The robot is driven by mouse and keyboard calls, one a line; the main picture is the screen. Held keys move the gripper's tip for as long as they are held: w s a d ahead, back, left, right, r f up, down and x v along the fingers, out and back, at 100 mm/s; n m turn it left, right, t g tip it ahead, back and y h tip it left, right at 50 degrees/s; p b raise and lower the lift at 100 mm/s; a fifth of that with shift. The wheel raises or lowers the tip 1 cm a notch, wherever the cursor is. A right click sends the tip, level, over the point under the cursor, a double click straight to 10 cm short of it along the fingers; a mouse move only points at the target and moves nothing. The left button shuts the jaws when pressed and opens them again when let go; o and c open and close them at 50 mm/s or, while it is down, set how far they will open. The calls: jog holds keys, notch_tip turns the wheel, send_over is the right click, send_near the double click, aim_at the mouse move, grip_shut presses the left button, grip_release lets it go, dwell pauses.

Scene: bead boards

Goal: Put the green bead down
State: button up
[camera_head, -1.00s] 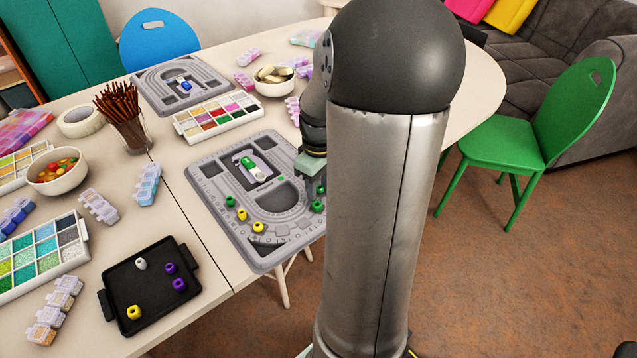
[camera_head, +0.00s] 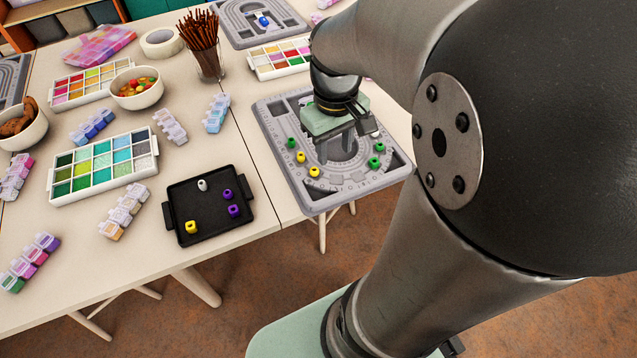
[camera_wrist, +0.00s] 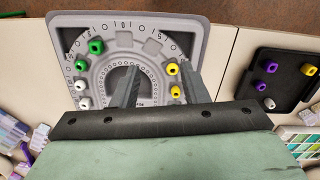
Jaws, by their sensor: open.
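The grey bead board (camera_head: 318,198) lies on the table with beads along its curved groove. Two green beads sit on its right side in the head view, one (camera_head: 379,147) behind the other (camera_head: 373,162). Another green bead (camera_head: 291,143) sits on the left, behind two yellow beads (camera_head: 301,157) (camera_head: 314,171). In the wrist view two green beads (camera_wrist: 96,46) (camera_wrist: 81,65) and two white beads (camera_wrist: 82,85) line the left side. My gripper (camera_head: 343,150) is over the board's middle, open, with no bead visible between its fingers (camera_wrist: 148,60). The arm hides the board's back part.
A black tray (camera_head: 178,222) with white, purple and yellow beads stands left of the board. A cup of brown sticks (camera_head: 208,62), bowls and sectioned bead boxes (camera_head: 60,205) are farther left. A second board (camera_head: 237,32) lies behind.

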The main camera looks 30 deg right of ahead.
jog(key=s+a+f+m, duration=0.1)
jog(key=s+a+f, duration=0.2)
jog(key=s+a, duration=0.4)
jog(key=shift+s+a+f, duration=0.15)
jog(key=shift+a+f, duration=0.15)
jog(key=shift+a, duration=0.35)
